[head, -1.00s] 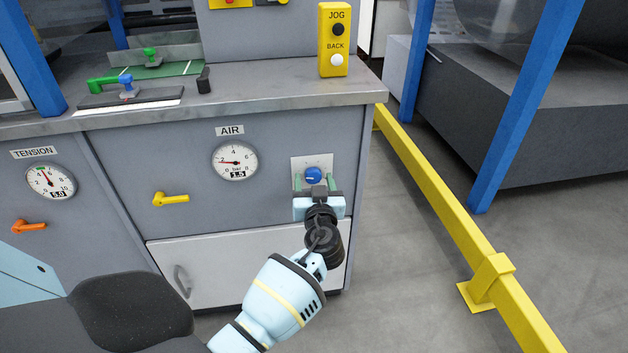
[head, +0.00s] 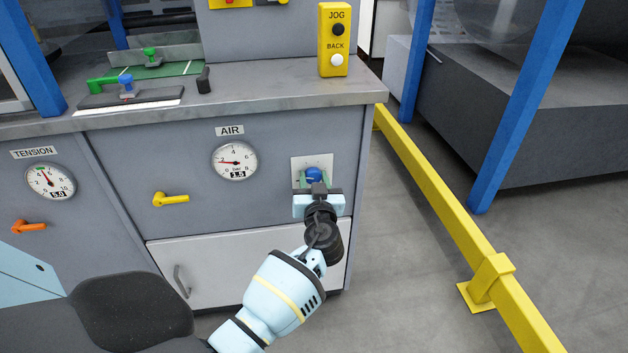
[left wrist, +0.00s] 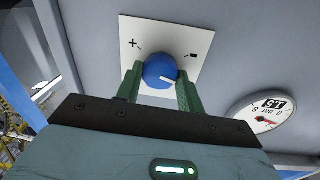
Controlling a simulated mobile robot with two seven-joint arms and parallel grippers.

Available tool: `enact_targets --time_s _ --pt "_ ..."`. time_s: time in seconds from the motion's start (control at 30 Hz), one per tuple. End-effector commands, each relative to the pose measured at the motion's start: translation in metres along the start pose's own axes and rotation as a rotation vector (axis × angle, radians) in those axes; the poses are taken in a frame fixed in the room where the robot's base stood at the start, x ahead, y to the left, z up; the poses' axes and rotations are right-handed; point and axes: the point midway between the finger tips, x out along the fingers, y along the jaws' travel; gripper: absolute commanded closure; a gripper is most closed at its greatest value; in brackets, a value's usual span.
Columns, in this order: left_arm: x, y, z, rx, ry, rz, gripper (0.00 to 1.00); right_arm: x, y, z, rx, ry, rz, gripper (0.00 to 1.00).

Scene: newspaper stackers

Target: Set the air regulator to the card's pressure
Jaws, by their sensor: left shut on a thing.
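The air regulator's blue knob (head: 314,174) sits on a white plate on the front panel of the cabinet. In the left wrist view the plate carries + and - signs, and the knob (left wrist: 160,72) has a white pointer mark facing right. My left gripper (head: 314,181) is shut on the knob, with its green fingers on either side of it. The AIR gauge (head: 234,161) is left of the knob; its needle points left and its small display seems to read 1.5. The gauge (left wrist: 262,111) also shows in the left wrist view. No pressure card shows. My right gripper is not in view.
A yellow lever (head: 171,200) is below the AIR gauge. The TENSION gauge (head: 50,181) and an orange lever (head: 28,227) are farther left. A yellow JOG/BACK box (head: 333,40) stands on the worktop. A yellow rail (head: 440,200) runs along the right.

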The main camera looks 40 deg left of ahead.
Motion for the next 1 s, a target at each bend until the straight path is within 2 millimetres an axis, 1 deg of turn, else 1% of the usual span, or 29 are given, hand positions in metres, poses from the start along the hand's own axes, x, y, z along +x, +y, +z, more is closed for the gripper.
enact_targets --time_s 0.27,0.67,1.0 --pt "0.000 0.000 0.000 0.139 -0.009 0.000 0.85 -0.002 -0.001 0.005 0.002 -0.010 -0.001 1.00" --pt "0.000 0.002 -0.001 0.504 -0.032 0.003 0.85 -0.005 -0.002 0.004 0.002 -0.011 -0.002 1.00" --pt "0.000 0.003 -0.002 0.827 -0.053 0.004 0.85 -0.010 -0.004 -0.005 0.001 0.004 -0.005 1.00"
